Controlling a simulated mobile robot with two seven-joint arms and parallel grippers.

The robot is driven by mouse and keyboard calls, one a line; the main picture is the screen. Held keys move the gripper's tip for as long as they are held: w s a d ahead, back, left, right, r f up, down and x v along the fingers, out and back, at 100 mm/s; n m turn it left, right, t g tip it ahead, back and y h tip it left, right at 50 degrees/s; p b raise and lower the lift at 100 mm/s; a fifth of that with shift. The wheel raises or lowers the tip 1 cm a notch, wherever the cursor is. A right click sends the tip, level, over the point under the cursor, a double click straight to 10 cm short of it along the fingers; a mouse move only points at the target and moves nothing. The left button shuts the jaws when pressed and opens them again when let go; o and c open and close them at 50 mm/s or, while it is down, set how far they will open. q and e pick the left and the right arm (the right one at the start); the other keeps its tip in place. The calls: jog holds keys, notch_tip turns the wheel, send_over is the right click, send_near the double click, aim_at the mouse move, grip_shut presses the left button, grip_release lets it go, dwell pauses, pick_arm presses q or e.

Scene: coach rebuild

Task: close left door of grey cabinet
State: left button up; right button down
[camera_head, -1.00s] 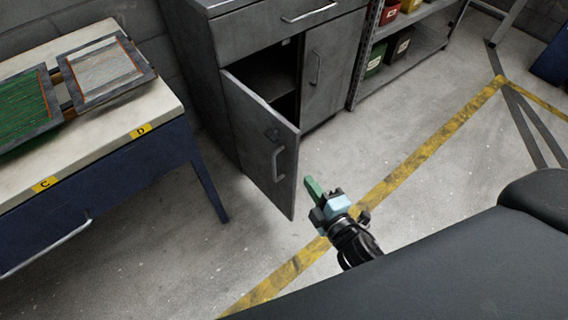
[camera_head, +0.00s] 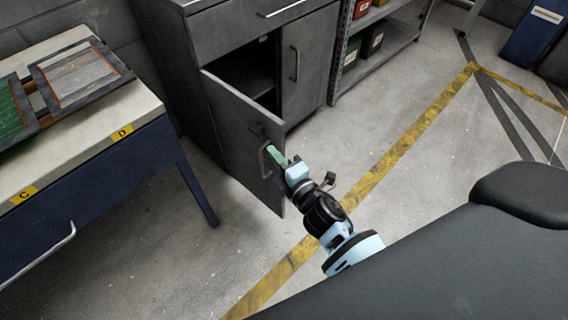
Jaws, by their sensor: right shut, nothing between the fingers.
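The grey cabinet (camera_head: 240,34) stands at the upper middle of the head view. Its left door (camera_head: 236,135) is swung partly open toward me, with a dark interior behind it. The door's vertical handle (camera_head: 263,160) is near its free edge. My right gripper (camera_head: 274,152) is shut and empty. Its green fingertips are at the door's outer face, just beside the handle; I cannot tell whether they touch. The cabinet's right door (camera_head: 306,62) is closed. My left gripper is not in view.
A workbench (camera_head: 90,145) with framed panels stands at the left, close to the open door. A metal shelf (camera_head: 385,50) with bins stands right of the cabinet. Open concrete floor with a yellow line (camera_head: 395,155) lies to the right.

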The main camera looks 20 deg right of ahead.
aim_at(278, 136)
jog(key=shift+w+d, duration=0.5)
jog(key=shift+w, duration=0.45)
jog(key=shift+w+d, duration=0.5)
jog(key=shift+w, duration=0.45)
jog(key=shift+w+d, duration=0.5)
jog(key=shift+w, duration=0.45)
jog(key=shift+d, duration=0.1)
